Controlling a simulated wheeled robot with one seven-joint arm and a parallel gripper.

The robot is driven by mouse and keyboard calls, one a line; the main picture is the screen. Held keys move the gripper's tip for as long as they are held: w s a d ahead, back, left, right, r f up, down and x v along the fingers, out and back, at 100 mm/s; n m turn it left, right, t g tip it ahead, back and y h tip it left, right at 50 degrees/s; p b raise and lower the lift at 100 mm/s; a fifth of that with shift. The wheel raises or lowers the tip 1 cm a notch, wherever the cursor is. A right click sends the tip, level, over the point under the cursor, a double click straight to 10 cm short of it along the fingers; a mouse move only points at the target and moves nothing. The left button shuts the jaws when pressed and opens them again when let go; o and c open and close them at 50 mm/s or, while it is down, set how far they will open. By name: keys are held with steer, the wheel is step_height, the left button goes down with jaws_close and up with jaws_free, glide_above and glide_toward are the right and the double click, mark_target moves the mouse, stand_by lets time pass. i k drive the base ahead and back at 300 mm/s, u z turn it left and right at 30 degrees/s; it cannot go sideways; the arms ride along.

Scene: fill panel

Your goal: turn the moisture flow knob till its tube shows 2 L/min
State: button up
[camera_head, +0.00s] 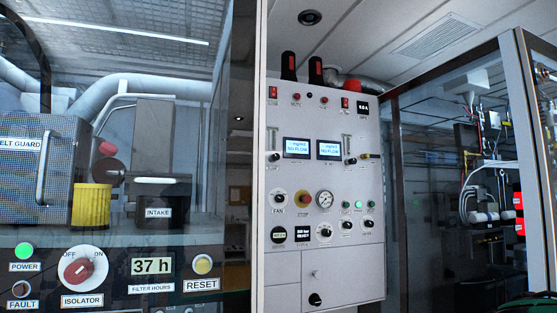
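The fill panel (322,240) is a pale upright panel in the middle of the head view. It has two slim flow tubes. The left tube (273,139) has a small dark knob (273,157) below it. The right tube (347,142) has a dark knob (350,160) below it. Their labels and levels are too small to read, so I cannot tell which is the moisture one. Beside them, a left display (297,148) and a right display (329,150) both appear to read NO FLOW. My gripper is not in view.
Lower on the panel are a FAN knob (279,198), a red stop button (303,198) and a round gauge (325,199). A cabinet with an ISOLATOR switch (79,270) fills the left foreground. A framed glass enclosure (533,160) stands at right.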

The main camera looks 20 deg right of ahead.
mark_target(276, 157)
steer(key=u, duration=0.1)
steer(key=k, duration=0.2)
steer(key=u, duration=1.65)
steer(key=k, duration=1.15)
steer(key=z, duration=1.6)
steer(key=i, duration=1.65)
